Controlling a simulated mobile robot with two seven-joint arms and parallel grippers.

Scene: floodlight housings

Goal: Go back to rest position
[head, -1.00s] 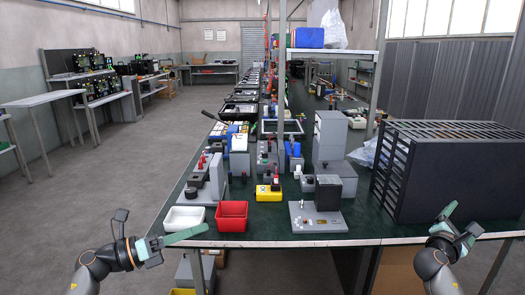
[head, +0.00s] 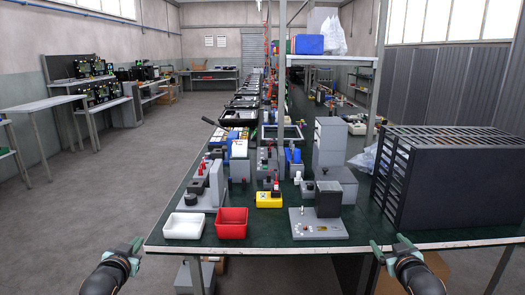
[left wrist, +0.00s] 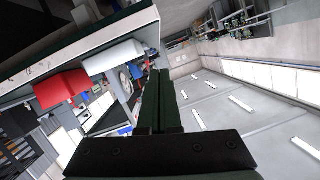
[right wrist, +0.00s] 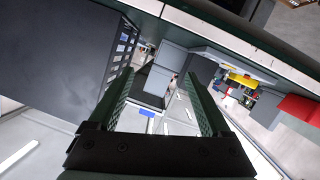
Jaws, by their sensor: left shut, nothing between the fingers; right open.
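My left gripper (head: 137,244) is low at the left of the head view, just off the table's front left corner. In the left wrist view its fingers (left wrist: 160,100) are together with nothing between them. My right gripper (head: 388,246) is low at the right, at the table's front edge below the dark slatted rack. In the right wrist view its fingers (right wrist: 163,100) are apart and empty. In the head view both grippers are seen mostly from behind, so their fingertips show only in part.
The green-topped table (head: 270,238) holds a white bin (head: 184,226), a red bin (head: 232,223), a yellow box (head: 269,199) and a grey fixture with a dark block (head: 328,205). A black slatted rack (head: 445,175) stands at the right. The floor at the left is clear.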

